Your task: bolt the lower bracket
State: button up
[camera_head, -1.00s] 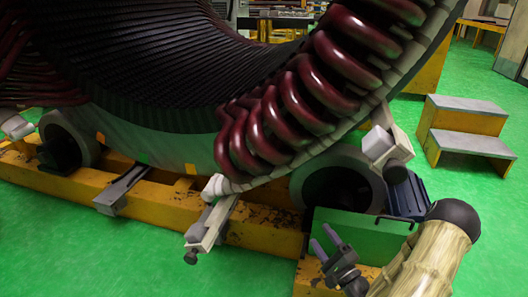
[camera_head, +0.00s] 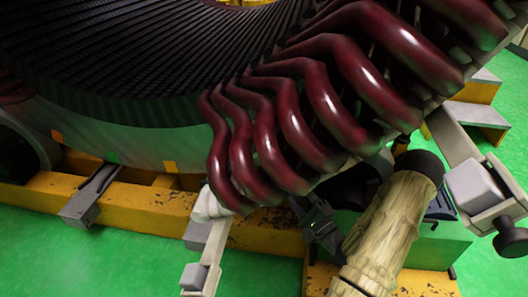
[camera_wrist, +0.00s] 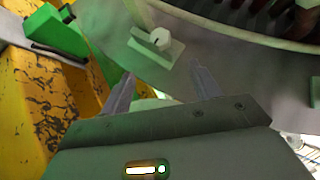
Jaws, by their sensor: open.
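A pale grey bracket arm (camera_head: 217,256) with a grey block (camera_head: 193,277) sticks out below the dark red coil ends, at the lower middle of the head view. A second bracket (camera_head: 462,150) with a block and black knob stands higher at the right. My gripper (camera_head: 312,208) is right of the lower bracket, apart from it and partly hidden by the coils. In the wrist view my gripper (camera_wrist: 162,82) is open, with nothing between its fingers. Beyond the fingertips is a small pale plate with a round white stud (camera_wrist: 158,42); I cannot tell which bracket it belongs to.
Dark red coils (camera_head: 300,130) hang close above my gripper. A worn yellow beam (camera_head: 265,238) runs under the stator, with a grey clamp (camera_head: 90,195) at left. A green box (camera_head: 455,243) is behind my arm. Green floor (camera_head: 120,260) is clear at front left.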

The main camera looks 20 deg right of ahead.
dwell(0.3)
jog(key=b+x, duration=0.6)
jog(key=x, duration=1.1)
jog(key=shift+w+a, duration=0.15)
jog(key=shift+w, duration=0.05)
jog(key=c, duration=1)
